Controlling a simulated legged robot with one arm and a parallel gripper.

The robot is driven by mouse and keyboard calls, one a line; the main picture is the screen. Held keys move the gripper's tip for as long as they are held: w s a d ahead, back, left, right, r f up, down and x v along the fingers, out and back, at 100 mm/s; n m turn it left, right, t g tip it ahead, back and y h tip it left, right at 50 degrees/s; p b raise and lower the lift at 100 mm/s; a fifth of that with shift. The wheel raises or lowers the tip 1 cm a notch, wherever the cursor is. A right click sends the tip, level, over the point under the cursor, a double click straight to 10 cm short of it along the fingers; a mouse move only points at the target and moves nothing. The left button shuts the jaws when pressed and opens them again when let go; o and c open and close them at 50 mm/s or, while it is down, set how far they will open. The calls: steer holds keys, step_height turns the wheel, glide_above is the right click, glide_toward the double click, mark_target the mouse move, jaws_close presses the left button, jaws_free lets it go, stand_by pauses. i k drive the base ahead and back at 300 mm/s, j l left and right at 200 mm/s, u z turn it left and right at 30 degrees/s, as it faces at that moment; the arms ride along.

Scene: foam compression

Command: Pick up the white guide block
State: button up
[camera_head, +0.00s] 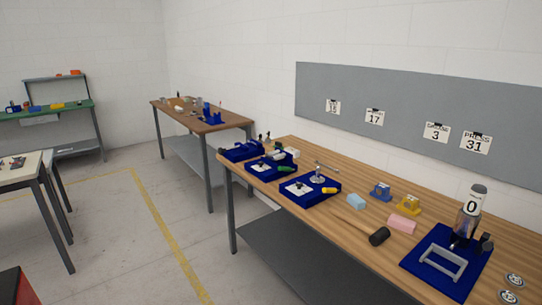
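A small white block (292,153) shows at the far left part of the long wooden workbench (400,195), beside the blue trays. It may be the white guide block, but it is too small to be sure. My gripper is not in view, so I cannot see where it is relative to the block.
Blue trays (325,197) with small parts stand near the block. A light blue foam piece (356,202), a pink foam piece (401,224), a black-headed mallet (379,236) and a press on a blue mat (423,277) lie further right. Open floor (130,240) lies left.

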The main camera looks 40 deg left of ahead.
mark_target(296, 152)
steer(key=u, duration=1.25)
steer(key=i+j+u, duration=0.35)
steer(key=i, duration=0.75)
steer(key=i+l+u, duration=0.1)
steer(key=i+u, duration=0.25)
steer(key=i, duration=0.75)
steer(key=i+j+z, duration=0.1)
steer(key=i+z, duration=0.15)
steer(key=i, duration=0.2)
steer(key=i+j+z, duration=0.15)
steer(key=i+z, duration=0.15)
steer(key=i, duration=0.15)
steer(key=i+j+z, duration=0.25)
steer(key=i+z, duration=0.25)
steer(key=z, duration=0.25)
steer(key=i+j+z, duration=0.2)
steer(key=z, duration=0.25)
steer(key=i+j+z, duration=0.15)
steer(key=z, duration=0.35)
steer(key=i+j+z, duration=0.15)
steer(key=j+z, duration=0.3)
steer(key=i+j+z, duration=0.1)
steer(key=z, duration=0.15)
steer(key=j, duration=0.05)
